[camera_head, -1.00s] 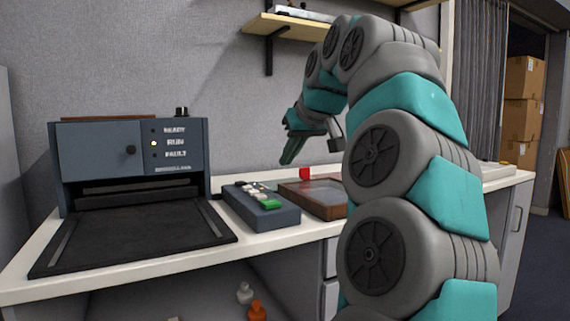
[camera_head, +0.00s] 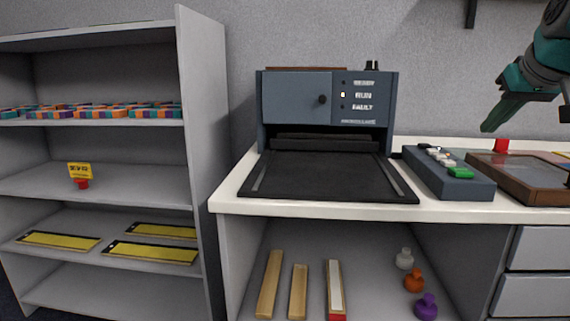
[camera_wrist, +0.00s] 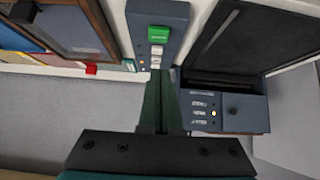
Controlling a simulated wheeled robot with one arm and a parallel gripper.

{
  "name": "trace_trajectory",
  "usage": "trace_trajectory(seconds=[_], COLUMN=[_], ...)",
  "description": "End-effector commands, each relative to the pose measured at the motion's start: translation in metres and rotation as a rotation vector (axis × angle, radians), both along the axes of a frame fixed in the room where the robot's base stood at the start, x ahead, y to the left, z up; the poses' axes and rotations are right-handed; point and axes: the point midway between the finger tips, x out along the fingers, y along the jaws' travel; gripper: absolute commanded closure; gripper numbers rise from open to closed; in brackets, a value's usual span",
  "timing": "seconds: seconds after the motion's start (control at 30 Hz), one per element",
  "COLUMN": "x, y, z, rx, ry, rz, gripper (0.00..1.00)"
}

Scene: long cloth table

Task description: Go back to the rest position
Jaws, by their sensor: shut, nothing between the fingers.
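My gripper (camera_head: 494,122) is at the upper right of the head view, with its green fingers pointing down and left above the counter. In the wrist view its fingers (camera_wrist: 161,88) are together and hold nothing. The fingertips are above the grey-blue control box with a green button (camera_head: 448,174), which also shows in the wrist view (camera_wrist: 172,12). Most of my arm is outside the head view.
A dark machine (camera_head: 295,99) with a black tray (camera_head: 330,178) stands on the white counter (camera_head: 236,185). A brown-framed panel (camera_head: 520,185) lies to the right. A grey shelf unit (camera_head: 188,60) stands at left. Wooden bars (camera_head: 298,290) and small coloured weights (camera_head: 414,280) sit below the counter.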

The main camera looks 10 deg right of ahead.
Motion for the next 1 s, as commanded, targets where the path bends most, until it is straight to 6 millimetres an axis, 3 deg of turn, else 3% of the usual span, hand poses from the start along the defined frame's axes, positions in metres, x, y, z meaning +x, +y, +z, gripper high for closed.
trace_trajectory(seconds=[0.17,0.3,0.47,0.7,1.0], x=[0.011,0.012,-0.001,-0.048,-0.144], y=[0.051,0.106,0.163,0.230,0.278], z=[-0.032,-0.077,-0.132,-0.220,-0.332], rx=[0.013,0.029,0.043,0.062,0.083], ry=[0.079,0.180,0.296,0.481,0.722], rz=[0.080,0.155,0.221,0.280,0.279], gripper=[1.00,1.00,1.00,1.00,1.00])
